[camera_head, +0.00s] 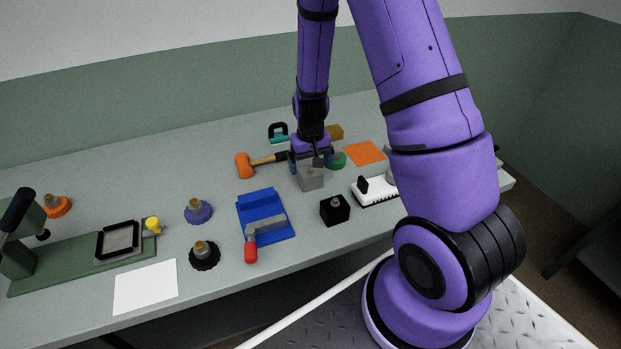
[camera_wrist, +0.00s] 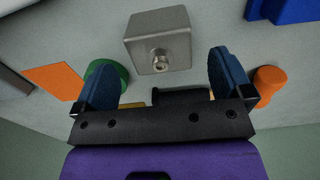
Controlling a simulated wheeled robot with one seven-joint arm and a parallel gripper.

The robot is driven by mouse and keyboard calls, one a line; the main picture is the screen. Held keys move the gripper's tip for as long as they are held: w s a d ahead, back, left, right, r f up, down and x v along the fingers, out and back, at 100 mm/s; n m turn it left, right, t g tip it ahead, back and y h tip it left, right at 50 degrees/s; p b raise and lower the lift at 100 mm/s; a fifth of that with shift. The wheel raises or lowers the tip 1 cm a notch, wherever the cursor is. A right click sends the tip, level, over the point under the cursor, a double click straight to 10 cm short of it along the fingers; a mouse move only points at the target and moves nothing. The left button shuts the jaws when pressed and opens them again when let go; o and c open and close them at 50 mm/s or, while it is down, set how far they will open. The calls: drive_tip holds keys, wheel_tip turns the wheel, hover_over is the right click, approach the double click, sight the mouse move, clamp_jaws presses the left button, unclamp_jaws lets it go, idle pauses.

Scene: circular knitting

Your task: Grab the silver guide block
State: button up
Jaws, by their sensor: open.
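The silver guide block (camera_head: 311,180) is a grey metal cube on the table, just in front of my gripper in the head view. In the wrist view the silver guide block (camera_wrist: 158,36) shows near the top middle, with a round metal knob on one face. My gripper (camera_head: 308,163) is above the table near the block. In the wrist view my gripper (camera_wrist: 160,75) has its two blue fingers spread apart with nothing held between them. The block lies beyond the fingertips, roughly centred between them.
A green round piece (camera_head: 337,160) stands close right of my gripper. An orange-headed mallet (camera_head: 245,165) lies to the left. A black block (camera_head: 334,209) and a white brush-like tool (camera_head: 376,192) are nearer the front. A blue mat (camera_head: 252,205) bears a red-handled tool.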

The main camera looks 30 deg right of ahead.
drive_tip(key=shift+s+a+f, duration=0.1)
drive_tip(key=shift+f, duration=2.5)
drive_tip(key=shift+c, duration=0.2)
drive_tip(key=c, duration=1.1)
drive_tip(key=shift+c, duration=0.3)
drive_tip(key=shift+r, duration=0.15)
